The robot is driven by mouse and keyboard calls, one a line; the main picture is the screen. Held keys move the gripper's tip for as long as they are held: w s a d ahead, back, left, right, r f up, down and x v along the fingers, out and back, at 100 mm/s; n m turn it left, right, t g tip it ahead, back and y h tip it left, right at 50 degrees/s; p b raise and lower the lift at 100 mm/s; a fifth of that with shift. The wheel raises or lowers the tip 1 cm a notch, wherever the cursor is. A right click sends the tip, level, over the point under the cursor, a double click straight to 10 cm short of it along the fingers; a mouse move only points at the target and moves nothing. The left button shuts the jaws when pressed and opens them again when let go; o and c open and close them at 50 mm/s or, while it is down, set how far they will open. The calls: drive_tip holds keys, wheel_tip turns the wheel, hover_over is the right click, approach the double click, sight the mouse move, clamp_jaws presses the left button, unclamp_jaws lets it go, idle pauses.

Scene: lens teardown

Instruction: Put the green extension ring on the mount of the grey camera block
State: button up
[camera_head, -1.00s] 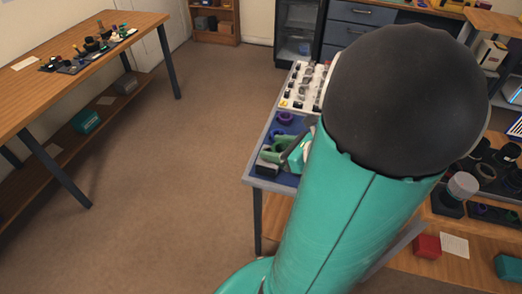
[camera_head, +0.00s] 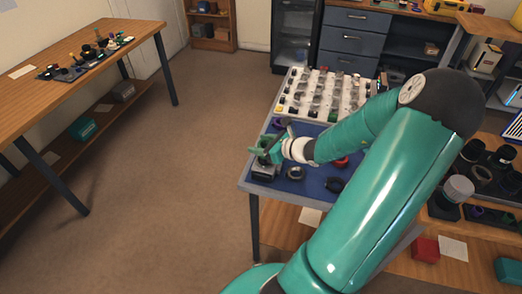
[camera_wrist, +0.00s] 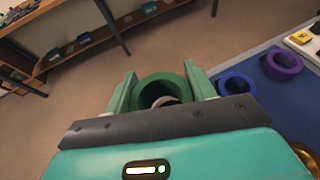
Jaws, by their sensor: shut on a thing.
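The green extension ring (camera_wrist: 162,78) sits between the two green fingers of my gripper (camera_wrist: 163,88) in the wrist view. My gripper is shut on it. Through the ring's hole a round grey piece shows, perhaps the mount. In the head view, my gripper (camera_head: 264,150) is above the grey camera block (camera_head: 264,172) at the table's left front corner. The ring is hard to tell from the green fingers there. I cannot tell whether the ring touches the mount.
A blue ring (camera_wrist: 236,85) and a purple ring (camera_wrist: 282,62) lie on the blue mat (camera_head: 315,186) to the right. A metal ring (camera_head: 295,173) and a black part (camera_head: 334,184) are near the block. A white tray (camera_head: 290,107) of small parts stands behind.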

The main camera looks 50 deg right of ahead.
drive_tip(key=shift+w+d+f, duration=0.1)
drive_tip(key=shift+w+f, duration=0.3)
drive_tip(key=shift+f, duration=1.45)
drive_tip(key=shift+f, duration=0.1)
drive_tip(key=o, duration=1)
drive_tip(key=shift+o, duration=0.2)
drive_tip(key=shift+s, duration=0.1)
drive_tip(key=v, duration=1.2)
